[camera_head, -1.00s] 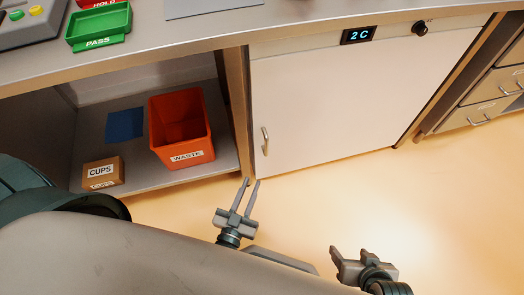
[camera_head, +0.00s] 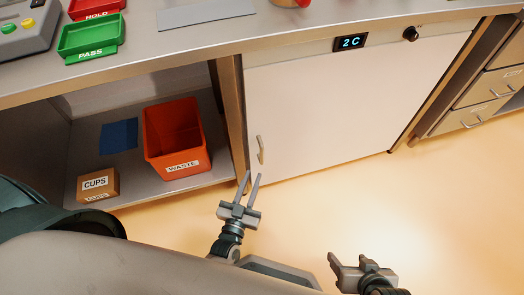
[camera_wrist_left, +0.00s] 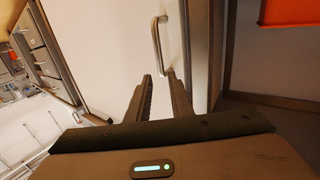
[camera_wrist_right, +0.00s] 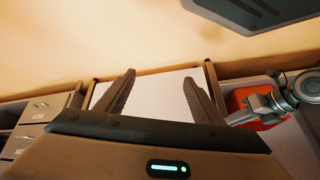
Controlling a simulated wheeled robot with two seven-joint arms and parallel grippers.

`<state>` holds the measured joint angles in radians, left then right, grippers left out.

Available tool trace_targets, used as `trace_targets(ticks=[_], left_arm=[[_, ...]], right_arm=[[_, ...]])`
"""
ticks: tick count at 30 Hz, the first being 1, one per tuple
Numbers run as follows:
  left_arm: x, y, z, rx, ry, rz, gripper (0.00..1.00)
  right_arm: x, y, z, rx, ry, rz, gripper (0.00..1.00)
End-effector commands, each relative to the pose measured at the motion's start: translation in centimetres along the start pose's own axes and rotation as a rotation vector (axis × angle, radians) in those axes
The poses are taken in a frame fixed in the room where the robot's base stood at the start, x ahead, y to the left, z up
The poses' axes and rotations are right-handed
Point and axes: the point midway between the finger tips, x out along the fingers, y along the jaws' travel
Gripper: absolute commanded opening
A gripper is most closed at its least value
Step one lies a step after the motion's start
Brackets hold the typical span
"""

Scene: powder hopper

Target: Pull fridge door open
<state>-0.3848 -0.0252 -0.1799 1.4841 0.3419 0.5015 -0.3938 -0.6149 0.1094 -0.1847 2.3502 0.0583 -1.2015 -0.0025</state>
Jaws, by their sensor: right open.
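The white fridge door (camera_head: 330,110) is closed under the counter, with a temperature display (camera_head: 351,42) reading 2 C above it. Its small upright metal handle (camera_head: 261,150) is at the door's lower left. My left gripper (camera_head: 251,178) is open and empty, its fingertips just below the handle in the head view. My right gripper (camera_head: 348,258) is open and empty, lower right over the floor. In the right wrist view its fingers (camera_wrist_right: 160,76) are spread before the white door (camera_wrist_right: 150,88).
An open shelf left of the fridge holds an orange waste bin (camera_head: 178,135), a cups box (camera_head: 98,184) and a blue sheet (camera_head: 119,136). Green (camera_head: 92,38) and red (camera_head: 97,9) trays sit on the counter. Drawers (camera_head: 490,95) stand right. The floor before the fridge is clear.

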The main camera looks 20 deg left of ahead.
Motion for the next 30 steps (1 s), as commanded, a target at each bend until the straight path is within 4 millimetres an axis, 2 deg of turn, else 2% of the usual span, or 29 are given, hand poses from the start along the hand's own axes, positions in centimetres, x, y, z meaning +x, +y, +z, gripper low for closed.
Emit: trace_targets(ticks=[3,15,22,30], left_arm=[[2.3,0.0,-0.1,0.000,0.004,0.000,0.20],[9.2,0.0,0.0,-0.001,0.002,-0.001,0.20],[11.2,0.0,0.0,0.000,0.000,0.000,0.20],[11.6,0.0,0.0,0.000,0.000,0.000,0.20]], right_arm=[[0.1,-0.1,-0.1,0.000,0.007,-0.003,0.62],[0.3,-0.6,-0.5,0.002,0.039,-0.015,0.62],[0.3,-0.9,-0.8,0.003,0.058,-0.023,0.62],[0.3,-0.9,-0.8,0.001,0.058,-0.025,0.62]])
